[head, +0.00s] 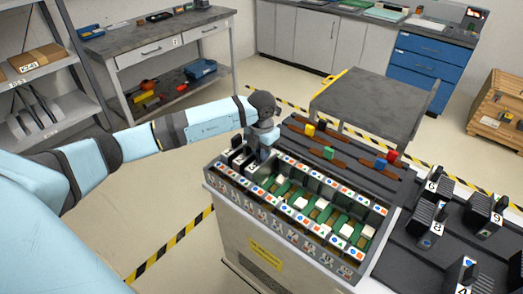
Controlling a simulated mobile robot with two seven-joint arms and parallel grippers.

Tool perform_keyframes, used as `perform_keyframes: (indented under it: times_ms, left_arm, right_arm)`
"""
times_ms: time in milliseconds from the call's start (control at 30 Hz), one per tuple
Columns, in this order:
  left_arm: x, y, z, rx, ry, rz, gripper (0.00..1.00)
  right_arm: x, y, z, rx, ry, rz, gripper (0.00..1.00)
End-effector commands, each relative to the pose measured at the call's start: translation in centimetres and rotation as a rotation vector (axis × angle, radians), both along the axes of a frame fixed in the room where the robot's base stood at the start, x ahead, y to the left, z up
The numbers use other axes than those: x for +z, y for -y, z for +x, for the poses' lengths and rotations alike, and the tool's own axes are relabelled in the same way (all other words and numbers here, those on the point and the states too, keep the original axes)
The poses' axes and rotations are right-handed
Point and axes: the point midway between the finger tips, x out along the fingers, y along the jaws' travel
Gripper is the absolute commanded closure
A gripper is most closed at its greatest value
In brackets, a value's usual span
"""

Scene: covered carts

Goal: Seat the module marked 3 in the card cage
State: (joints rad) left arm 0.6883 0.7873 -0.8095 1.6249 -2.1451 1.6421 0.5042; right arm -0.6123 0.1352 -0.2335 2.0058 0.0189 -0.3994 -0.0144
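The card cage (282,226) is an open rack in the top of the cart in the middle of the head view. Rows of coloured labels run along it, and green slots show in its middle and right part. Several dark modules (238,157) with handles stand in its left end. My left gripper (262,152) points down over that end, close beside these modules. Its fingertips are hard to make out, and I cannot tell whether it holds anything. I cannot read a 3 on any module. My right gripper is not in view.
Black finned modules marked 8 (427,227) and 9 (480,210), among others, stand on a dark surface at the right. Brown strips with coloured blocks (328,153) lie between. Open floor lies left of the cart.

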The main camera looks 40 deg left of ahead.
Motion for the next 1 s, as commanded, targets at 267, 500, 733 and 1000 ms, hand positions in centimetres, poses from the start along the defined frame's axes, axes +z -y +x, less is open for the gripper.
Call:
perform_keyframes:
  times_ms: [267,500,733,1000]
  left_arm:
    - [0.0,0.0,0.0,0.0,0.0,0.0,0.53]
    - [0.9,0.0,0.1,0.0,0.002,0.001,0.53]
    - [5.6,0.0,0.1,-0.001,0.005,0.001,0.53]
    - [11.3,0.0,0.1,0.0,0.004,0.001,0.53]
  right_arm:
    - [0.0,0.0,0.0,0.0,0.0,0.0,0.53]
    - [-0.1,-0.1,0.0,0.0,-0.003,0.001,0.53]
    - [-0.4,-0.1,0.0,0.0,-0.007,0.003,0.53]
    - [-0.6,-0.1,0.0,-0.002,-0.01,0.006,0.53]
